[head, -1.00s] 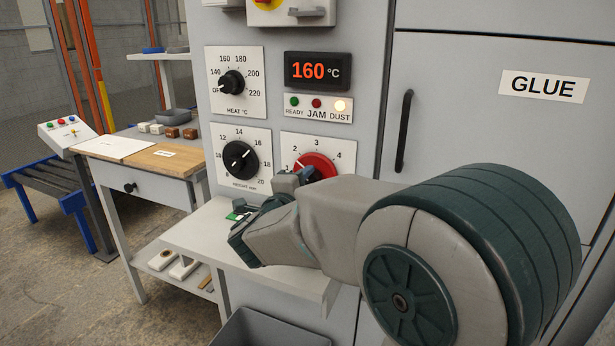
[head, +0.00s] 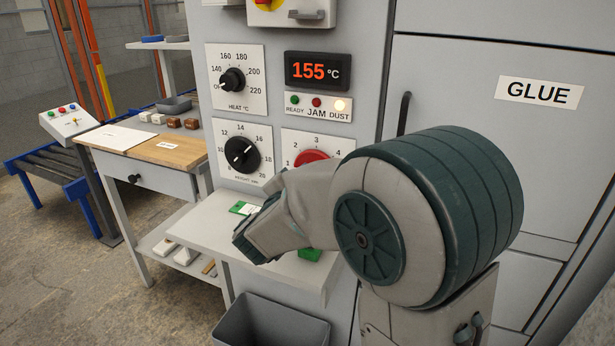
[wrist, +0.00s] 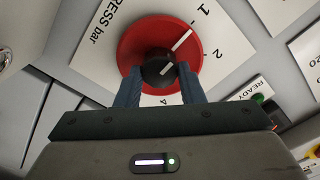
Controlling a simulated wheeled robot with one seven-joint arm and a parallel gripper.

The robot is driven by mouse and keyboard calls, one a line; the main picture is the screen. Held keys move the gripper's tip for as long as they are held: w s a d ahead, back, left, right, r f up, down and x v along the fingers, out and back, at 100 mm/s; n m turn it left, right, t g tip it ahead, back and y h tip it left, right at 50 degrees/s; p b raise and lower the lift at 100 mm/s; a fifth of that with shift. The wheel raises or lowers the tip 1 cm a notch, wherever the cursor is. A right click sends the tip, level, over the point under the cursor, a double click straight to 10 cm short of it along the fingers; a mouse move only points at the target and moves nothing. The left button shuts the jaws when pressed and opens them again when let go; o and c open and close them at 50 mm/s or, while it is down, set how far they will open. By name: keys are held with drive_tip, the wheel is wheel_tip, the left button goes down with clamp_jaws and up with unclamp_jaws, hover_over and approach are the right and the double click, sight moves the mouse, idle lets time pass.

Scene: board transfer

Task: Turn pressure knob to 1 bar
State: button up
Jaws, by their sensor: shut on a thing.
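The pressure knob is a red disc (wrist: 133,42) with a black hub (wrist: 158,70) and a white pointer line. In the wrist view the line points at or close to the 1 on the white "PRESS bar" plate (wrist: 95,52). My gripper (wrist: 159,80) is shut on the knob, with one blue-grey finger on each side of the hub. In the head view the red knob (head: 312,158) shows only its upper part. My arm hides the rest of it and the fingertips.
A black height knob (head: 242,154) sits left of the pressure dial, with the heat knob (head: 232,80) above. The display (head: 317,70) reads 155 °C and the DUST lamp (head: 340,105) glows. A shelf (head: 200,232) with green pieces juts out below. A grey bin (head: 270,325) stands underneath.

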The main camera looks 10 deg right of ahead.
idle(0.4)
drive_tip(key=o, duration=1)
drive_tip(key=v, duration=1.4)
drive_tip(key=shift+p, duration=0.45)
drive_tip(key=shift+w+r, duration=0.1)
drive_tip(key=shift+r, duration=0.05)
